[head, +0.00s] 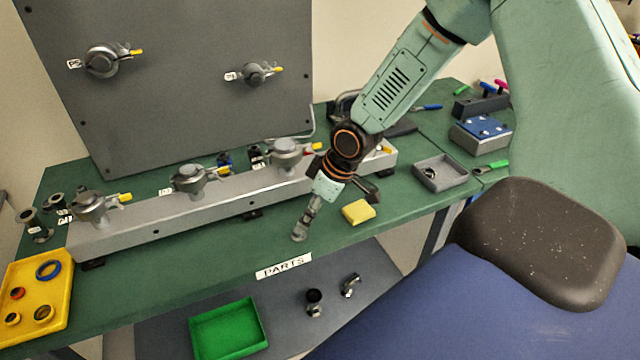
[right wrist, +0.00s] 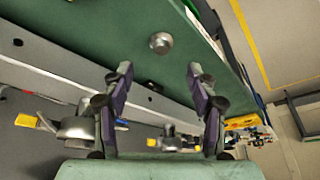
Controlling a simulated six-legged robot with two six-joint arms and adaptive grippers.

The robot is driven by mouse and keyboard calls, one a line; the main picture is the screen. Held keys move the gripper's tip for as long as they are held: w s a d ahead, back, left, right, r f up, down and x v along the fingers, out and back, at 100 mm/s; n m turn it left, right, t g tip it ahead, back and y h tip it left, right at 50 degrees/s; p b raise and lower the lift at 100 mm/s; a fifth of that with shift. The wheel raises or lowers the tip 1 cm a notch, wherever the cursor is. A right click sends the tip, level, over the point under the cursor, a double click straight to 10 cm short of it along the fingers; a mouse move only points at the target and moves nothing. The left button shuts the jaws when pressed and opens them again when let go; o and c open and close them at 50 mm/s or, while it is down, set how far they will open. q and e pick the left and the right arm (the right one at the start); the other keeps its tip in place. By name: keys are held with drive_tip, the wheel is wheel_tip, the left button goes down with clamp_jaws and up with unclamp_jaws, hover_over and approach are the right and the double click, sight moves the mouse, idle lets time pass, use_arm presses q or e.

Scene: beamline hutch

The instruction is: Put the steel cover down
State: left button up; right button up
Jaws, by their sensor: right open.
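The steel cover, a small round shiny piece, lies on the green bench top (head: 225,225) in front of the long grey rail. It shows in the right wrist view (right wrist: 160,43) beyond and between my fingertips, with a gap to both fingers. In the head view a small grey piece that looks like the cover (head: 299,233) sits just below my right gripper (head: 338,203). My right gripper is open, and its two fingers stand wide apart in the right wrist view (right wrist: 160,72) with nothing between them. My left gripper is not in view.
The grey rail (head: 150,224) carries several steel fittings with yellow levers. A yellow block (head: 358,211) lies right of the gripper. A grey tray (head: 440,173) stands farther right, a yellow tray (head: 62,300) at left. A green tray (head: 228,330) sits on the lower shelf.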

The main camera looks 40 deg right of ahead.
drive_tip(key=shift+p+v, duration=1.7)
drive_tip(key=shift+v, duration=0.75)
drive_tip(key=shift+a, duration=0.1)
drive_tip(key=s+a+f+m+g+y, duration=0.1)
drive_tip(key=s+a+f+m+g, duration=0.15)
drive_tip(key=s+a+f, duration=0.75)
drive_tip(key=s+f+m+g+h, duration=0.1)
drive_tip(key=s+f+m+h, duration=0.2)
drive_tip(key=s, duration=1.4)
drive_tip(key=shift+s+a+m, duration=0.3)
drive_tip(key=shift+a+m, duration=0.1)
drive_tip(key=shift+m, duration=0.15)
drive_tip(key=shift+w, duration=0.1)
